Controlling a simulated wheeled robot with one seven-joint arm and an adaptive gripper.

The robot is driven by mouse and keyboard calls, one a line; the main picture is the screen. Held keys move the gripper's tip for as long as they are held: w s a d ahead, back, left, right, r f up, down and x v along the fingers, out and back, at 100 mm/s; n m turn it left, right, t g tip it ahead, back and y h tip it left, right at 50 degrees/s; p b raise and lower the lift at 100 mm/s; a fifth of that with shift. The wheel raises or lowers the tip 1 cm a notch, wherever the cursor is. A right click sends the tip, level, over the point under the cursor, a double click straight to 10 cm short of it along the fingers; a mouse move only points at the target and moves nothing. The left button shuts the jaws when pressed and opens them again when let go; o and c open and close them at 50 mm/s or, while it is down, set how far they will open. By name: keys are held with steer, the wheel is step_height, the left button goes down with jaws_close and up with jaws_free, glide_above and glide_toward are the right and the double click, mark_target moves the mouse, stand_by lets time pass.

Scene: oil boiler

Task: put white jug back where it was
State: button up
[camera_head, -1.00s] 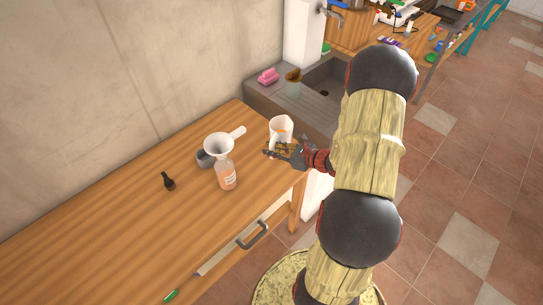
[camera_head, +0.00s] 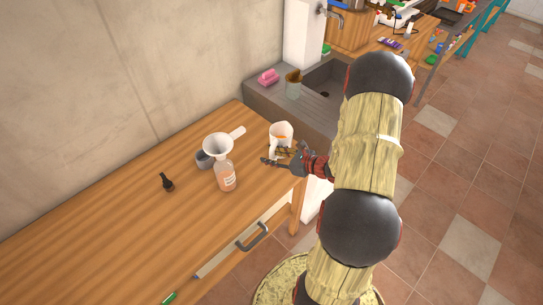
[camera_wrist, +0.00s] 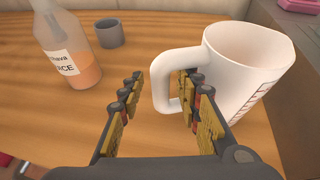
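The white jug (camera_head: 281,132) stands upright on the wooden table near its right end, beside the sink. In the wrist view the jug (camera_wrist: 245,72) is at the right, with its handle toward the left and measuring marks on its side. My gripper (camera_head: 268,159) is low over the table, just in front of the jug. In the wrist view my gripper (camera_wrist: 160,85) is open with its fingers wide apart. The right finger overlaps the handle's opening; the left finger is out to the left over bare wood. I cannot tell whether the right finger touches the handle.
A grey cup (camera_wrist: 110,33) is behind the bottle. A small dark bottle (camera_head: 167,182) is farther left. The sink (camera_head: 318,98) and pink sponge (camera_head: 268,77) lie beyond.

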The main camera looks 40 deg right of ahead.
steer(key=shift+r, duration=0.25)
steer(key=p+v, duration=0.3)
steer(key=v, duration=0.9)
steer(key=a+r+n+g+y, duration=0.2)
steer(key=a+r+n+g, duration=0.2)
steer(key=a+r+n, duration=0.5)
steer(key=a+r+n+g+y, duration=0.2)
steer(key=a+r+n+g, duration=0.15)
steer(key=a+n, duration=0.6)
steer(key=s+a+r+n+h, duration=0.3)
steer(key=s+a+r+n, duration=0.1)
steer(key=r+n, duration=0.2)
steer(key=s+a+r+n+h, duration=0.4)
steer(key=a+r+n, duration=0.1)
steer(key=r+n, duration=0.2)
steer(key=shift+s+a+r+n+h, duration=0.2)
steer(key=shift+s+r+n+h, duration=0.1)
steer(key=shift+n, duration=0.25)
